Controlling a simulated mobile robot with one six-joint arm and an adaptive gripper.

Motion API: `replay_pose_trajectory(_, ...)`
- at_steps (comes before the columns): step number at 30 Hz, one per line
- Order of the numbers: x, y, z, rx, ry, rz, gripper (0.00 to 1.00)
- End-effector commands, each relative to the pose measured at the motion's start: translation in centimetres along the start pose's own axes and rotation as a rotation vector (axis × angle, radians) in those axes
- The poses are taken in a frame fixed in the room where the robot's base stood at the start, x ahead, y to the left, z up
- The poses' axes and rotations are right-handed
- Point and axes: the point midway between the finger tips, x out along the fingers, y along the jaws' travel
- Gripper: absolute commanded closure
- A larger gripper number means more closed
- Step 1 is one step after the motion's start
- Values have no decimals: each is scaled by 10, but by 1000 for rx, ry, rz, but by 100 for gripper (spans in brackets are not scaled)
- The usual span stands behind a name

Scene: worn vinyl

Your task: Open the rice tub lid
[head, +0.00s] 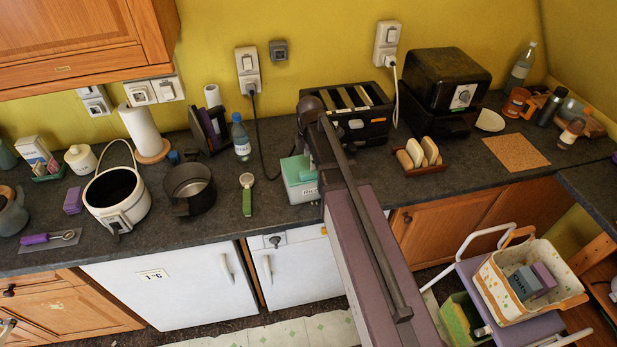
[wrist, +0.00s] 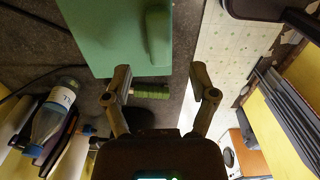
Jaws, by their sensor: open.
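The rice tub (head: 299,185) is a small pale green and white box with a printed label, standing on the dark counter near its front edge. Its green lid (head: 292,166) appears to lie closed on top; my arm hides the tub's right side. In the wrist view a broad flat green face of the tub (wrist: 105,40) fills the upper middle, with a brighter green tab (wrist: 158,38) near its right side. My gripper (wrist: 162,82) is open and empty, its fingers apart just below the green face in the picture. I cannot tell whether a finger touches it.
A black toaster (head: 347,115) stands behind right, and a toast rack (head: 418,158) is to the right. A dark pot (head: 189,187) stands further left.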

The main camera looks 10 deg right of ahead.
Motion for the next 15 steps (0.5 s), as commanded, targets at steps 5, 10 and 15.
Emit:
replay_pose_trajectory(5,18,0,0,0,0,0,26)
replay_pose_trajectory(10,31,0,0,-1,0,0,26)
replay_pose_trajectory(15,43,0,-1,-1,0,0,26)
